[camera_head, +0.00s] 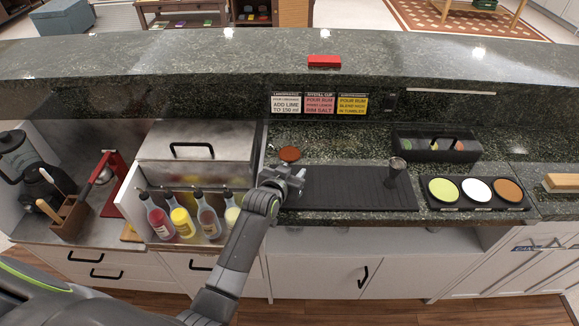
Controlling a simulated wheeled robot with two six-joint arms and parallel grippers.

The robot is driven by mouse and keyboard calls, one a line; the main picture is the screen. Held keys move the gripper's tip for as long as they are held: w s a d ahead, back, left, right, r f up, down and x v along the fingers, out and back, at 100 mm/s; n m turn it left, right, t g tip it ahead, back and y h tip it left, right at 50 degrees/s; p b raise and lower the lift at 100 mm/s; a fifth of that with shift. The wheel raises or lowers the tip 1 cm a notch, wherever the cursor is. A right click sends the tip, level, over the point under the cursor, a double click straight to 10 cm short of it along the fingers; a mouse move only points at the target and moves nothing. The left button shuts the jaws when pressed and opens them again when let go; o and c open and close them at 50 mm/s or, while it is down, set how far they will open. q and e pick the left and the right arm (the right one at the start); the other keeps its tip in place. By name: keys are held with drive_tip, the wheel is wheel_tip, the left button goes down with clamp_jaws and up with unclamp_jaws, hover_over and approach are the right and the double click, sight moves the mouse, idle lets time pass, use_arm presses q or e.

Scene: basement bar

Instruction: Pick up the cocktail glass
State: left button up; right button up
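I cannot make out a clear stemmed cocktail glass. A small dark cup or tumbler (396,174) stands upright at the right part of a black ribbed bar mat (340,190). My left gripper (296,180) is over the left end of the mat, near the counter's front edge, well to the left of the cup and apart from it. It is too small to tell how its fingers stand, and no held thing shows. A reddish-brown round thing (289,154) lies just behind it. My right gripper is out of view.
A black tray with green, white and brown discs (475,192) is right of the mat, a black caddy (436,145) behind. Several bottles (182,222) stand in a rack at left, before a steel lidded box (196,143). A raised stone ledge (180,75) runs along the back.

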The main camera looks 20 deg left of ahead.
use_arm(q)
clamp_jaws()
drive_tip(key=shift+r, duration=0.1)
